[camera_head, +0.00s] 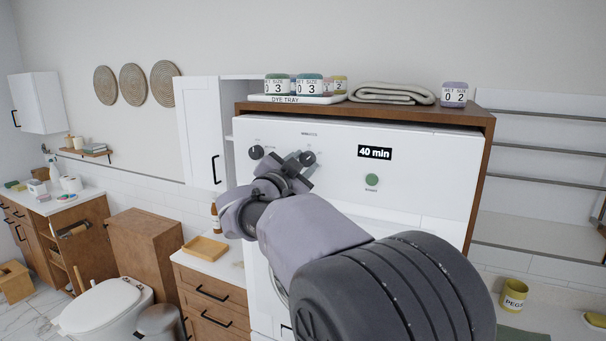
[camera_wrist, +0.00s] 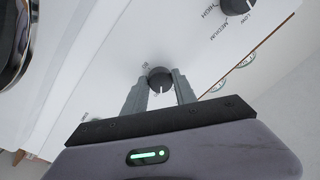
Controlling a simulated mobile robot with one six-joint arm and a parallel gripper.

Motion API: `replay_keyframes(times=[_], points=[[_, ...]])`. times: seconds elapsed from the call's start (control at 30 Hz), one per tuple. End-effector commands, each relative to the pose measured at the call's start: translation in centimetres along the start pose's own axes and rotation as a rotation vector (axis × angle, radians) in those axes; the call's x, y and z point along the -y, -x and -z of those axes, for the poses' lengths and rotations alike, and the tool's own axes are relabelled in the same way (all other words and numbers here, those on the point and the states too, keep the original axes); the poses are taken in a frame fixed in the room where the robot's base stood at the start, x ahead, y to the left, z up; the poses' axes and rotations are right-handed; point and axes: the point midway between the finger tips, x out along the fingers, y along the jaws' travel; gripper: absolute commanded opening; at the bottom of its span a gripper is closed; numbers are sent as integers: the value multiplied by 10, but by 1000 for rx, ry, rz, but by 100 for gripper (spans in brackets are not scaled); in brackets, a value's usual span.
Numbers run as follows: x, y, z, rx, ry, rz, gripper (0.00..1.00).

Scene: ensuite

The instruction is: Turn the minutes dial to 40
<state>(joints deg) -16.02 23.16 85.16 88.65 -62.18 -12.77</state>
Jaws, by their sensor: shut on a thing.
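The minutes dial (camera_head: 308,158) is a dark round knob on the white front panel of the machine (camera_head: 430,170). My gripper (camera_head: 299,160) is at this dial, its dark fingers against the panel side. In the wrist view the dial (camera_wrist: 159,78) sits between the two grey fingers of my gripper (camera_wrist: 160,86), which are shut on it. A white pointer mark shows on the dial. The black display (camera_head: 375,153) on the panel reads "40 min".
A second dark dial (camera_head: 256,153) is to the left; in the wrist view this dial (camera_wrist: 237,4) has LOW, MEDIUM and HIGH marks. A green start button (camera_head: 372,180) is right of my gripper. Jars on a dye tray (camera_head: 290,99) and a folded towel (camera_head: 391,93) stand on top.

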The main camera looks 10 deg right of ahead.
Motion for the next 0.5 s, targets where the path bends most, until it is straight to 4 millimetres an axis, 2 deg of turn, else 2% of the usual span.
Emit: replay_keyframes(times=[0.2, 0.5], points=[[0, 0, -2, -7, -119, -1, 0], [0, 0, -1, -12, -200, -3, 0]])
